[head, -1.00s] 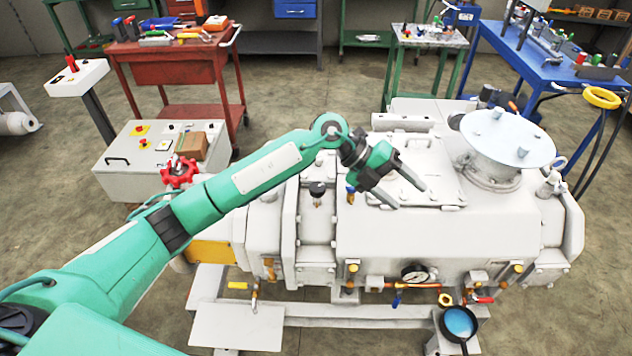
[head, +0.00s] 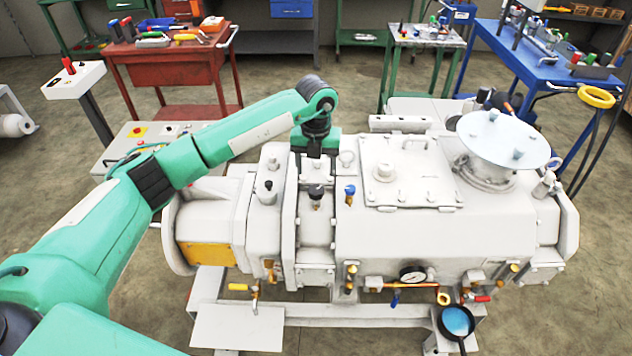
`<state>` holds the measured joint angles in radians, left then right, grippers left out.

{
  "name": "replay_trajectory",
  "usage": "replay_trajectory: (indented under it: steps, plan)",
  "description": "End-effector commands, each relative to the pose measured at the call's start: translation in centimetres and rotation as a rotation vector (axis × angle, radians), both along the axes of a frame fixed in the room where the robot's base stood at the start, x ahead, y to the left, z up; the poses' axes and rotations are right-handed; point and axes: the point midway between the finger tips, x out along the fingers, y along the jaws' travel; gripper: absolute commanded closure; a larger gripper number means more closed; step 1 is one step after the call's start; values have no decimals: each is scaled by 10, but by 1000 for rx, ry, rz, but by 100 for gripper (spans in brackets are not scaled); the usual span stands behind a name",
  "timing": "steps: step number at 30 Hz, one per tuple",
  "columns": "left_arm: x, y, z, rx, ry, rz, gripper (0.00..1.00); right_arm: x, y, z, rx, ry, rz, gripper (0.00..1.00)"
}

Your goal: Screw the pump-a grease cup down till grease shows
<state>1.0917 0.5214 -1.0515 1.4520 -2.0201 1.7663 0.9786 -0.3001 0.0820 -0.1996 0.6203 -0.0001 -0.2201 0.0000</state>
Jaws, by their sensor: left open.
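The large pale grey pump (head: 430,235) fills the middle of the head view. Small fittings stand upright on its top: a black-topped one (head: 316,193), a blue-topped one (head: 350,191) and a darker-tipped one (head: 268,187) further left. I cannot tell which of them is the grease cup, and no grease is visible. My left gripper (head: 315,170) is open and points down at the pump's top, just behind the black-topped fitting. Its fingertips and whatever lies between them are hard to make out. My right gripper is out of view.
A lidded hatch (head: 408,172) and a round flange (head: 505,140) rise right of the gripper. A pressure gauge (head: 412,274), coloured valves and a pan of blue liquid (head: 457,321) are along the front. A red cart (head: 170,62) and blue table (head: 560,65) stand behind.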

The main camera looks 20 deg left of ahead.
Motion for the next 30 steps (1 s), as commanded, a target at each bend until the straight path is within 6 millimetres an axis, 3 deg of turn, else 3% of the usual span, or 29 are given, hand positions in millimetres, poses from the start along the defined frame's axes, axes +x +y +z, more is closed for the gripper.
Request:
replay_trajectory:
  steps: [6, 10, 23, 30]
  plan:
    - [-1, 0, -41, 0, 2, 0, 38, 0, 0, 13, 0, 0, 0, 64]
    - [0, 0, -58, -2, 2, -1, 38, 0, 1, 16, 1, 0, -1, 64]
    - [0, -1, -70, -2, -1, -2, 38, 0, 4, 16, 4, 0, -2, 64]
    - [0, -1, -69, -2, -1, -2, 83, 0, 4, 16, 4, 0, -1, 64]
